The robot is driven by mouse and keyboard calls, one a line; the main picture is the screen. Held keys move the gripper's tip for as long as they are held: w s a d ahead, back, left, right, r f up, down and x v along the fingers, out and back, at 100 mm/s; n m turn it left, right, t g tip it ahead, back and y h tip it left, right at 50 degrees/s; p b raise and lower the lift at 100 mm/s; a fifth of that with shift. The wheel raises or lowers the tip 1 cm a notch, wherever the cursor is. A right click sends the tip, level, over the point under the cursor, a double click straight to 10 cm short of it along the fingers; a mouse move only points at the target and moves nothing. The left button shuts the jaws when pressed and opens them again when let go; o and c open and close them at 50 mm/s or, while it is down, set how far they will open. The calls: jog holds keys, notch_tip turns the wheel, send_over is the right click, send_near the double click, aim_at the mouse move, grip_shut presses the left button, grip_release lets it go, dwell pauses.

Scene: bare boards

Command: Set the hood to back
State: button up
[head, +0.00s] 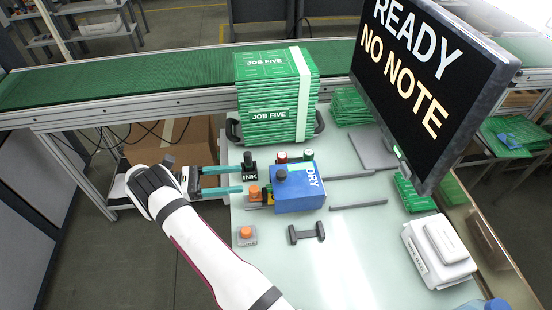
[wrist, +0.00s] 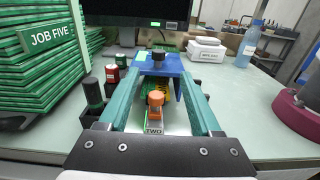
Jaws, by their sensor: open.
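The blue hood (head: 299,196), marked DRY, sits on the pale bench with a black knob (head: 281,175) on top. In the wrist view the hood (wrist: 160,66) lies ahead, with its black knob (wrist: 158,54) upright. An orange knob (head: 254,190) stands just left of the hood. It shows between my fingers in the wrist view (wrist: 155,98), above a plate marked TWO. My gripper (head: 242,179) is open and empty, left of the hood at the bench's left edge, its teal fingers pointing right. The inside under the hood is mostly hidden.
A black stamp marked INK (head: 249,161) stands close to my fingertips. An orange button box (head: 246,235) and black handle (head: 306,233) lie in front. A monitor (head: 425,80) overhangs the back right.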

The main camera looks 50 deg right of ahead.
aim_at(293, 180)
jog(key=x, duration=1.5)
jog(key=shift+s+d+f, duration=0.25)
jog(key=shift+d, duration=0.1)
jog(key=shift+c, duration=0.2)
grip_shut()
dwell(0.4)
